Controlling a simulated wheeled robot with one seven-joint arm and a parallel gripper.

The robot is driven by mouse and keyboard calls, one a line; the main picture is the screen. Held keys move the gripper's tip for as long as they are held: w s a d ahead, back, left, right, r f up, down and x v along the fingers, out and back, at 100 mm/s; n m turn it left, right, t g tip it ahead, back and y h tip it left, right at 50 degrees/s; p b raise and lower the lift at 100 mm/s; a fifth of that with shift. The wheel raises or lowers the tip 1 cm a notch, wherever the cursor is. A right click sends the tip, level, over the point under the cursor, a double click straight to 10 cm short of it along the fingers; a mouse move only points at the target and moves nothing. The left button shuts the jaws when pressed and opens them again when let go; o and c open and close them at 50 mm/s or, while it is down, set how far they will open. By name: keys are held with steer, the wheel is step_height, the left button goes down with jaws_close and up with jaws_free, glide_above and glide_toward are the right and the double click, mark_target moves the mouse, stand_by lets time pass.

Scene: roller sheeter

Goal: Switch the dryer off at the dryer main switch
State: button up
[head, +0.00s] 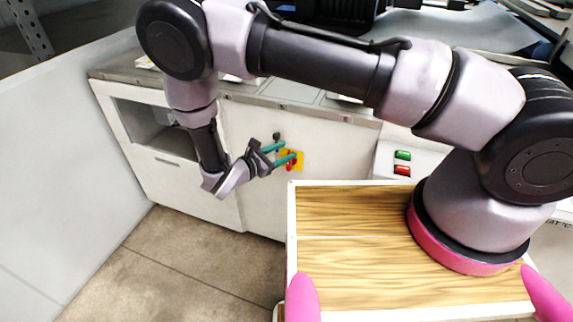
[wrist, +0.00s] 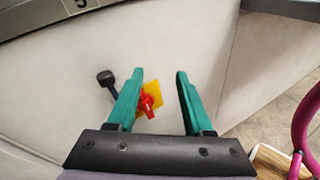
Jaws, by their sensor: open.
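The dryer main switch is a red rotary handle (wrist: 148,101) on a yellow plate (wrist: 156,90), set on the white machine front (head: 255,205). In the head view the yellow plate (head: 299,155) and red handle (head: 291,165) are partly covered by my fingers. My gripper (wrist: 160,74) has two green fingers, spread apart with nothing held. In the wrist view the handle shows between the fingers, close beside the left one, which hides part of the plate. In the head view my gripper (head: 286,153) is at the switch; I cannot tell whether it touches it.
A black knob (wrist: 106,77) sticks out just left of the switch. A green button (head: 403,155) and a red button (head: 402,170) are on a panel to the right. A grey worktop edge (head: 300,108) overhangs above. Floor (head: 190,260) is free at lower left.

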mark_target(289, 163)
steer(key=s+a+f+n+t+y, duration=0.1)
steer(key=s+f+n+t+y, duration=0.15)
steer(key=f+n, duration=0.2)
steer(key=s+a+f+n+t+y, duration=0.1)
steer(key=a+f+n+t+y, duration=0.15)
steer(key=f, duration=0.35)
steer(key=x, duration=1)
steer(key=shift+w+d+n+t, duration=0.2)
steer(key=shift+d+n+t, duration=0.1)
steer(key=shift+d+n, duration=0.15)
steer(key=shift+r, duration=0.1)
jaws_close()
